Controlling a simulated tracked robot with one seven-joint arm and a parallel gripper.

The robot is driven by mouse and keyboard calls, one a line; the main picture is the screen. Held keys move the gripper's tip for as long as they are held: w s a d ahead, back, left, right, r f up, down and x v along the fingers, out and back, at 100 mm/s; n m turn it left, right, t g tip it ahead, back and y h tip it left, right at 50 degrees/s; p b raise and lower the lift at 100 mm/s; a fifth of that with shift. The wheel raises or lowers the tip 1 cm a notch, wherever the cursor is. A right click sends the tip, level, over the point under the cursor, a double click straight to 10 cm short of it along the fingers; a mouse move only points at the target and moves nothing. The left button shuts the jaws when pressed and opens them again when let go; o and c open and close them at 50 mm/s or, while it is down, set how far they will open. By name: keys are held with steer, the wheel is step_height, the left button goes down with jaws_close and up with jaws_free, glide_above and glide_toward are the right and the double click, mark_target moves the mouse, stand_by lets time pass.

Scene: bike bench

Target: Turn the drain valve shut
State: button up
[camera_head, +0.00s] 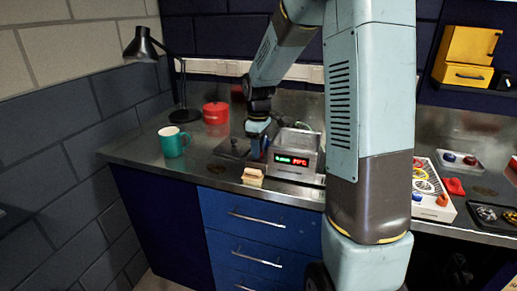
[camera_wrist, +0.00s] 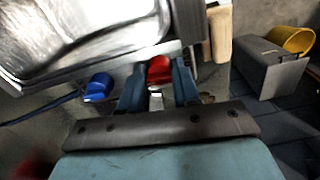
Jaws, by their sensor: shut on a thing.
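The metal tank unit (camera_head: 297,141) with a lit display stands on the bench, and its open basin (camera_wrist: 90,35) fills the upper left of the wrist view. A red valve handle (camera_wrist: 158,70) sits at the side of the tank, between my fingertips. My gripper (camera_wrist: 159,88) is shut on this red handle. In the head view my gripper (camera_head: 257,140) is low at the left side of the tank, and it hides the handle there. A blue knob (camera_wrist: 98,87) is left of my fingers in the wrist view, apart from them.
A small wooden block (camera_head: 252,177) lies at the bench's front edge, close to my gripper. A teal mug (camera_head: 173,142), a red pot (camera_head: 216,113) and a black lamp (camera_head: 145,45) stand to the left. A parts tray (camera_head: 432,188) is to the right.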

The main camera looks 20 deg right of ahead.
steer(key=shift+r+n, duration=0.1)
steer(key=shift+n, duration=0.4)
steer(key=o, duration=0.8)
steer(key=shift+c, duration=0.2)
step_height(320, 180, up, 14)
steer(key=shift+f, duration=0.2)
